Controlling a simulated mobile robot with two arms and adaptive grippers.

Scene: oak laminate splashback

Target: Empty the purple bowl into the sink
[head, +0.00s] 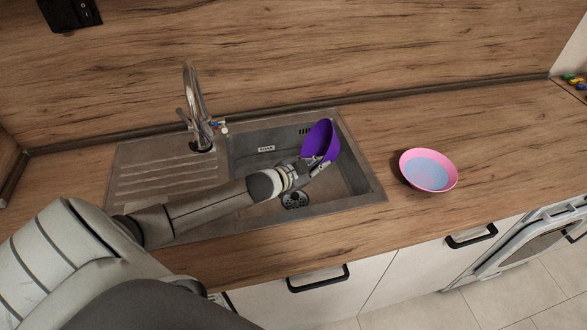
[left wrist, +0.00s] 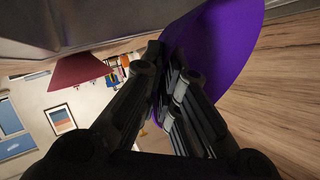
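The purple bowl (head: 320,141) is held above the right part of the sink (head: 368,188), tilted steeply on its side. My left gripper (head: 316,166) is shut on the bowl's lower rim. In the left wrist view the gripper's fingers (left wrist: 168,80) close on the edge of the purple bowl (left wrist: 215,50). The bowl's contents cannot be made out. The sink basin shows a drain (head: 294,200) and nothing else clear lying in it. My right gripper is in neither view.
A pink bowl (head: 428,169) with light blue inside stands on the wooden counter (head: 490,130) right of the sink. The faucet (head: 197,110) rises behind the sink, left of the basin. The ribbed drainboard (head: 150,178) is empty.

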